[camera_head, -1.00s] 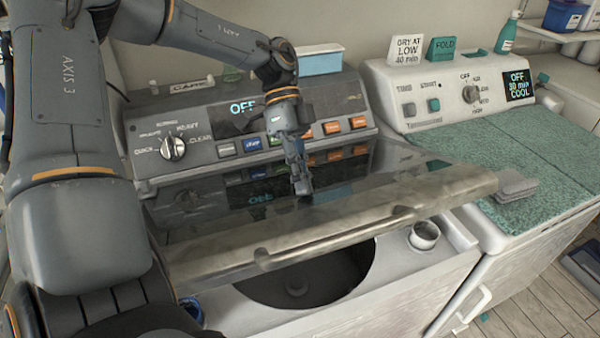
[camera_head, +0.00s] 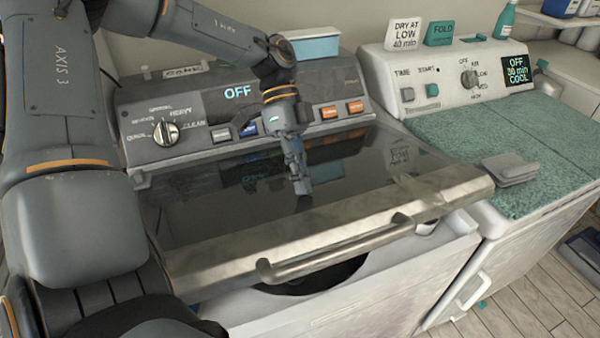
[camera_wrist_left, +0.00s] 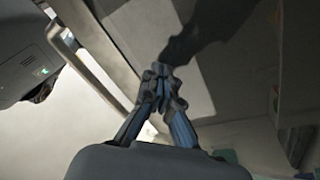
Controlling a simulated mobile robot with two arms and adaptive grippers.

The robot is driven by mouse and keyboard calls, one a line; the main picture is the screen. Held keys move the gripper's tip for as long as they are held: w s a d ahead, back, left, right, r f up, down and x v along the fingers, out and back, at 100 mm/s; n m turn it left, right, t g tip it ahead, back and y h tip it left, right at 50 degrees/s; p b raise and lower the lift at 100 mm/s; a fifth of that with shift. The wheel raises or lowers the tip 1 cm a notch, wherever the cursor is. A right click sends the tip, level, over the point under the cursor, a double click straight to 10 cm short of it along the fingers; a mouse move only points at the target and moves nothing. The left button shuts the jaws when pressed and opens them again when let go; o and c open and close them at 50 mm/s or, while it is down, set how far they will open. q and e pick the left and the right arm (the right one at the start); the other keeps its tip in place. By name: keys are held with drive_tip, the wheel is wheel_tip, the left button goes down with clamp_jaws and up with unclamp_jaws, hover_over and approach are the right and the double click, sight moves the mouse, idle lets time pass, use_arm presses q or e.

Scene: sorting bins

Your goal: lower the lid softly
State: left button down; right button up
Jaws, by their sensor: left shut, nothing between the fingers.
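The washer lid (camera_head: 330,215) is a dark glossy panel with a pale metal front edge and a bar handle (camera_head: 335,248). It is tilted, partly open over the washer (camera_head: 350,310), and a strip of the dark drum opening (camera_head: 310,280) shows below its front edge. My left gripper (camera_head: 302,186) is shut and empty, with its fingertips at the lid's upper face, touching or very near it. In the left wrist view the closed fingers (camera_wrist_left: 160,85) stand before the shiny lid (camera_wrist_left: 235,60), which reflects the arm. My right gripper is not in view.
The washer's control panel (camera_head: 200,125) with its knob and buttons stands behind the lid. At right is a dryer (camera_head: 500,240) with a green speckled mat (camera_head: 500,140) and a small grey stack (camera_head: 510,168) near the lid's right corner. A light-blue box (camera_head: 312,45) sits behind the panel.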

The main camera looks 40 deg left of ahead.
use_arm(q)
drive_tip(key=shift+s+d+f+b, duration=0.2)
drive_tip(key=shift+f+b, duration=0.25)
drive_tip(key=shift+f, duration=0.25)
drive_tip(key=shift+s+d+f+b, duration=0.1)
drive_tip(key=shift+d+f+b, duration=0.1)
drive_tip(key=shift+f+b, duration=0.4)
drive_tip(key=shift+f, duration=0.25)
drive_tip(key=r+p, duration=0.2)
drive_tip(key=r, duration=0.1)
drive_tip(key=r+p, duration=0.1)
drive_tip(key=shift+s+d+r+p, duration=0.1)
drive_tip(key=shift+d+r+p, duration=0.15)
drive_tip(key=shift+r+p, duration=0.1)
idle(0.4)
idle(0.4)
